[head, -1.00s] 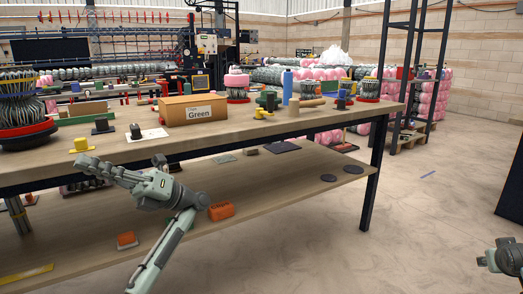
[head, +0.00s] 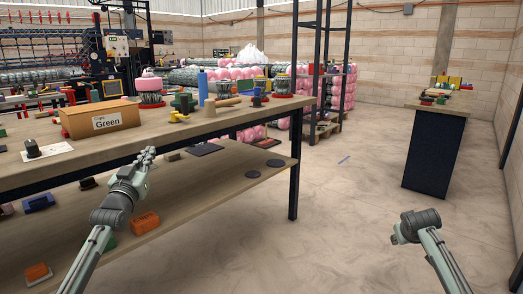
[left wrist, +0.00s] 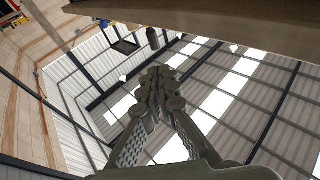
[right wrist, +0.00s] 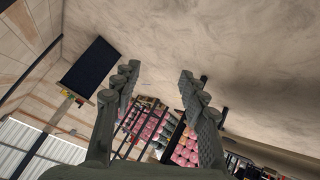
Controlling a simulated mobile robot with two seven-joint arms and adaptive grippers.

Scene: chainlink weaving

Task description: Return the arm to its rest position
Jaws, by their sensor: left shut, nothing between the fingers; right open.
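My left gripper (head: 148,156) is shut and empty in the head view, its fingers pointing up and away beside the front edge of the workbench (head: 95,146). In the left wrist view its fingers (left wrist: 158,78) are together, with the roof behind them and the bench underside along the top. My right arm (head: 418,228) shows at the lower right of the head view, out over open floor; its fingertips cannot be made out there. In the right wrist view my right gripper (right wrist: 158,75) is open, with nothing between its fingers.
A box labelled Green (head: 100,118) and several small items stand on the bench. The lower shelf (head: 205,205) holds an orange block (head: 145,223). A dark-sided table (head: 436,150) stands at the right and a dark rack (head: 322,70) behind.

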